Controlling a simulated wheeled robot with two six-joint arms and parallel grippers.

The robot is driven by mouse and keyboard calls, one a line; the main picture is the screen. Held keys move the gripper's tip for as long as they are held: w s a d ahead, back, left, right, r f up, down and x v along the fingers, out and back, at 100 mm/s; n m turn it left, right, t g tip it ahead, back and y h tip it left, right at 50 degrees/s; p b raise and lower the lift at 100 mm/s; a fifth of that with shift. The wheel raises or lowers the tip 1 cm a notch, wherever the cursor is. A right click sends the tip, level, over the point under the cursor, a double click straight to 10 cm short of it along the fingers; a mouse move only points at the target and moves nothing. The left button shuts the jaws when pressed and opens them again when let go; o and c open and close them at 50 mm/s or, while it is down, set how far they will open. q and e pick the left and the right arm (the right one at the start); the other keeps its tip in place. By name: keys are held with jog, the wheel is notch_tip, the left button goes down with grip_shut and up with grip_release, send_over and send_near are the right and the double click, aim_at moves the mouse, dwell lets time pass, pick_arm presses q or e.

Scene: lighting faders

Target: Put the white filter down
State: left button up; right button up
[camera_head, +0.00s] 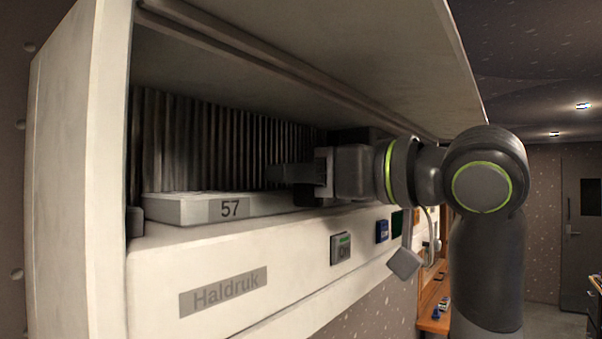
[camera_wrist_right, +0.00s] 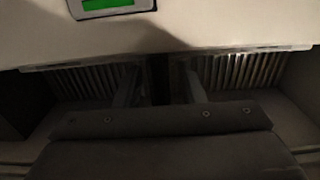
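A flat white slab marked 57 (camera_head: 182,210), which looks like the white filter, lies flat on the floor of the open cabinet. My right gripper (camera_head: 272,175) reaches into the cabinet from the right, level, its fingers pointing left above the slab's right end. In the head view I cannot tell whether they touch. In the right wrist view the two fingers (camera_wrist_right: 158,90) stand apart with a dark gap between them, and nothing shows held there. The slab is not clearly visible in that view. My left gripper is not in view.
The white cabinet (camera_head: 80,150) has a raised lid (camera_head: 330,50) above my right arm and a front lip labelled Haldruk (camera_head: 223,291). Dark ribbed panels (camera_head: 200,140) line its back.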

jog(key=shift+r, duration=0.2)
jog(key=shift+s+d+f, duration=0.15)
jog(key=shift+s+d, duration=0.05)
jog(key=shift+d, duration=0.05)
jog(key=b+v, duration=0.5)
jog(key=v, duration=0.6)
jog(key=shift+s+d+b, duration=0.15)
jog(key=shift+d+b, duration=0.05)
jog(key=shift+b, duration=0.1)
